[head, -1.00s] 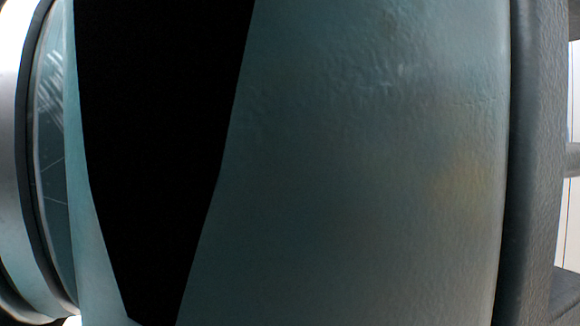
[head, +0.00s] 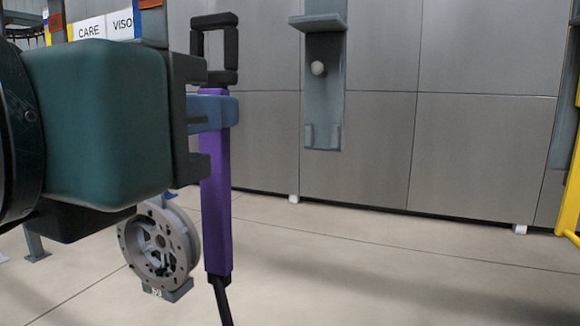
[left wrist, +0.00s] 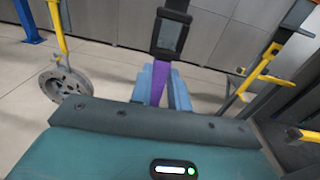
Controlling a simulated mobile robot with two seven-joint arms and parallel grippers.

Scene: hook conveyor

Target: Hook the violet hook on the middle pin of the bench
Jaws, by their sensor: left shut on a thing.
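The violet hook (head: 216,190) hangs upright in the head view, with a black rectangular loop (head: 214,48) at its top and a black lower end that runs out of the frame. My left gripper (head: 212,112) is shut on the hook's upper shaft, just below the loop. The left wrist view also shows the hook (left wrist: 157,86) between blue fingertips, its black loop above them. The bench and its middle pin cannot be made out with certainty in these frames. My right gripper is not in view.
A grey metal wheel (head: 160,246) on a stand is behind and below my left gripper. Yellow rails (head: 572,190) stand at the right. The floor between is clear.

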